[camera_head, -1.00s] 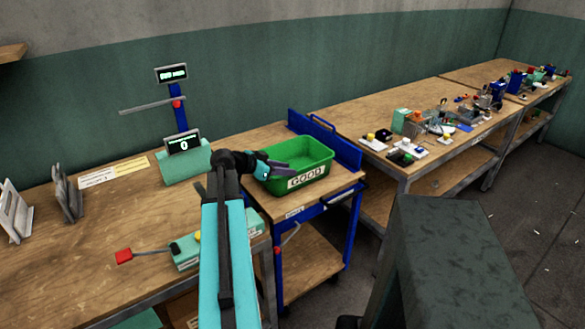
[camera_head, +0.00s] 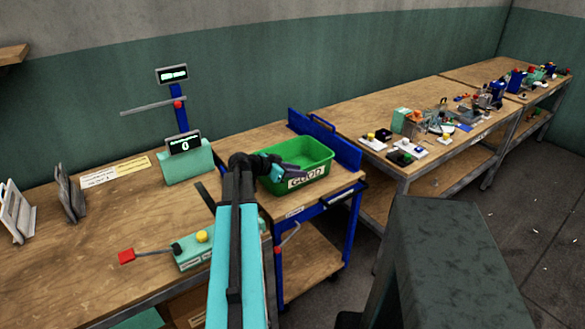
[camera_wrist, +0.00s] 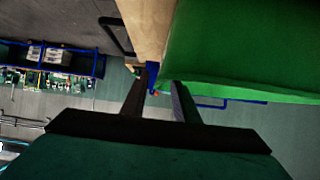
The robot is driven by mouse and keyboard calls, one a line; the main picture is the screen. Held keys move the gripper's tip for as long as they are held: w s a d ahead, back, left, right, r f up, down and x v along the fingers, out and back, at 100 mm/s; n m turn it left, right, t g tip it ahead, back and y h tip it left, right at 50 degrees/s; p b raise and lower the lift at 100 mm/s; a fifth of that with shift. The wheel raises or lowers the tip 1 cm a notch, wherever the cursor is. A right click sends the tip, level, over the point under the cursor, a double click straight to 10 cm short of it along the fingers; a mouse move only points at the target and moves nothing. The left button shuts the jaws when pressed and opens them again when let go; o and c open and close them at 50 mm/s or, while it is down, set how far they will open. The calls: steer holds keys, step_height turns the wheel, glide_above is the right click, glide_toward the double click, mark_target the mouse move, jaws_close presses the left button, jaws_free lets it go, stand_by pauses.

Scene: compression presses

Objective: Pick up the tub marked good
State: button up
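The green tub (camera_head: 322,168) has a white label reading GOOD (camera_head: 307,176) on its front wall. It stands upright and looks empty on a small wooden-topped cart with a blue frame. My gripper (camera_head: 292,174) is at the left part of the tub's front side and covers the left end of the label. In the wrist view the two dark fingers (camera_wrist: 157,82) are apart with nothing clearly between them. The green tub wall (camera_wrist: 245,50) fills the upper right there, close to the right finger. I cannot tell whether a finger touches the tub.
The cart's wooden top (camera_head: 247,153) is bare left of the tub, and a blue panel (camera_head: 328,142) stands behind it. A workbench (camera_head: 95,235) on the left holds a display stand (camera_head: 187,160) and a red-ended lever (camera_head: 126,257). The bench at right (camera_head: 400,115) carries many small parts.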

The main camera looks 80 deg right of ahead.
mark_target(310, 172)
steer(key=shift+p+x, duration=0.6)
steer(key=shift+x, duration=1.25)
steer(key=shift+w, duration=0.1)
jaws_close()
